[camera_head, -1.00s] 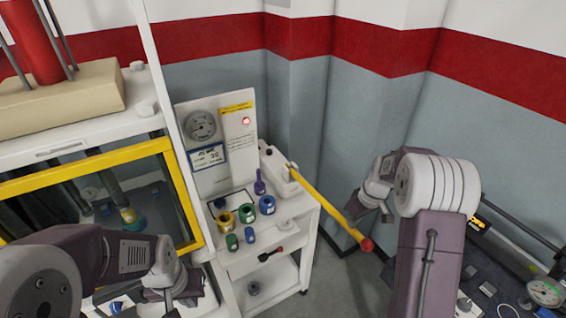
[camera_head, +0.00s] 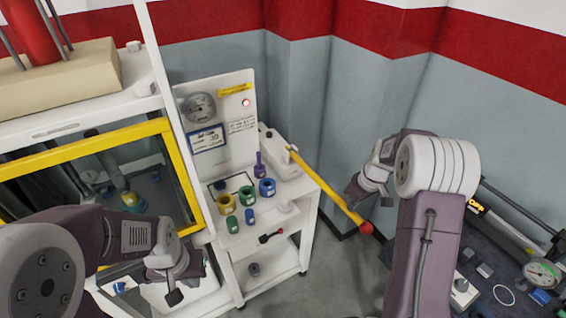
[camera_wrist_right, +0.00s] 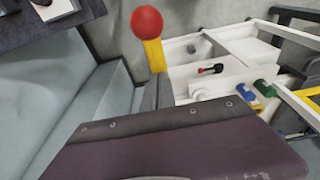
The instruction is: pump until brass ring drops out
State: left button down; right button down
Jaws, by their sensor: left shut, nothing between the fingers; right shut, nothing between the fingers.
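The yellow pump lever (camera_head: 325,187) slants down to the right from the white pump (camera_head: 283,160) and ends in a red ball knob (camera_head: 366,227). The knob also shows in the right wrist view (camera_wrist_right: 146,22). My right gripper (camera_head: 354,200) is shut and empty beside the lever's lower part, above the knob; I cannot tell whether it touches. My left gripper (camera_head: 175,294) is shut and empty in front of the yellow-framed chamber (camera_head: 187,185). Inside the chamber a small yellowish, brass-like piece (camera_head: 131,198) shows; I cannot tell whether it is the brass ring.
A dark bench (camera_head: 500,255) with tools lies at the right.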

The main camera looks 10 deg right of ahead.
notch_tip(320, 180, down, 8)
jog(key=b, duration=0.6)
notch_tip(320, 180, up, 13)
jog(key=p, duration=1.1)
jog(key=shift+w+a+r, duration=0.1)
jog(key=shift+w+r, duration=0.05)
jog(key=shift+r, duration=0.05)
jog(key=shift+f, duration=0.15)
jog(key=s+d+r+p, duration=0.1)
jog(key=s+r+p, duration=0.2)
jog(key=r, duration=0.4)
jog(key=shift+s+d+p, duration=0.3)
jog(key=shift+s+p, duration=0.1)
jog(key=shift+s, duration=0.05)
jog(key=shift+w+f, duration=0.1)
jog(key=shift+w, duration=0.05)
